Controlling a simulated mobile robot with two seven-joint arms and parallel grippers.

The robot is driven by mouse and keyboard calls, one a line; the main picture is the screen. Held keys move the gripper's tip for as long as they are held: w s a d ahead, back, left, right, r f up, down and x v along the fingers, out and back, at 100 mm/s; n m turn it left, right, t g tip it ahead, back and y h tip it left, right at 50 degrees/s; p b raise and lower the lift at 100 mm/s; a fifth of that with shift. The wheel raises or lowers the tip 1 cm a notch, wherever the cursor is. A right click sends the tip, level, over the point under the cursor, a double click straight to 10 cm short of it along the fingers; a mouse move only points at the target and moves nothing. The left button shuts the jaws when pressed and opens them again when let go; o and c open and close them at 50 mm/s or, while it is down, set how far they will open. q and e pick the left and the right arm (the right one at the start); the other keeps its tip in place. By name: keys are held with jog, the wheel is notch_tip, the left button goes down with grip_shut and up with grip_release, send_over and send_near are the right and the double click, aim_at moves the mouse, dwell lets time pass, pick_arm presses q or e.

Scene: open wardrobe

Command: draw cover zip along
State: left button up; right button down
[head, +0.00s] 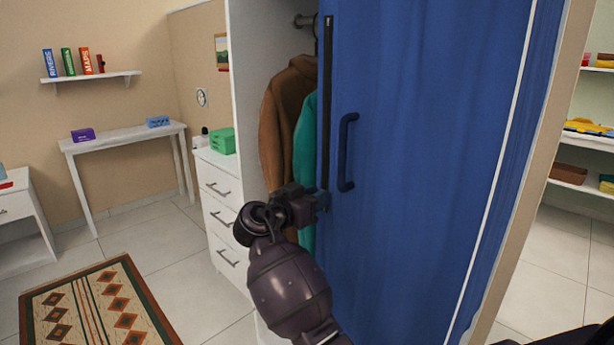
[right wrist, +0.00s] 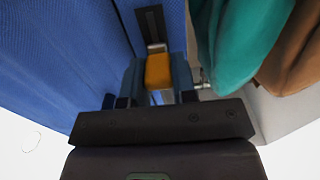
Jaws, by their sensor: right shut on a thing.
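The blue cover (head: 430,120) hangs over the right side of the open wardrobe front. Its dark zip track (head: 327,100) runs down along the cover's left edge, with a dark blue handle (head: 347,150) beside it. The dark track (right wrist: 151,25) continues beyond the pull. The pull is hidden in the head view. My left gripper is not in view.
A brown coat (head: 285,110) and a teal garment (head: 305,150) hang inside the wardrobe, just left of the track. A white drawer unit (head: 222,205) stands left of it. A patterned rug (head: 95,310) lies on the floor at lower left. Shelves (head: 585,140) stand at far right.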

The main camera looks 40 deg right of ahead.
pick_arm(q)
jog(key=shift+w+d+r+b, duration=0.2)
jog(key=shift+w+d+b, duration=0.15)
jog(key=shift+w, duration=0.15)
pick_arm(e)
notch_tip(320, 180, down, 3)
jog(key=shift+f, duration=0.1)
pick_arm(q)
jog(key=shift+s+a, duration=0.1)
pick_arm(e)
jog(key=c, duration=1.2)
grip_release()
jog(key=shift+f, duration=0.1)
jog(key=shift+o, duration=1.4)
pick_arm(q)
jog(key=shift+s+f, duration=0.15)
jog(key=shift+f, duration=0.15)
pick_arm(e)
jog(key=shift+a, duration=0.1)
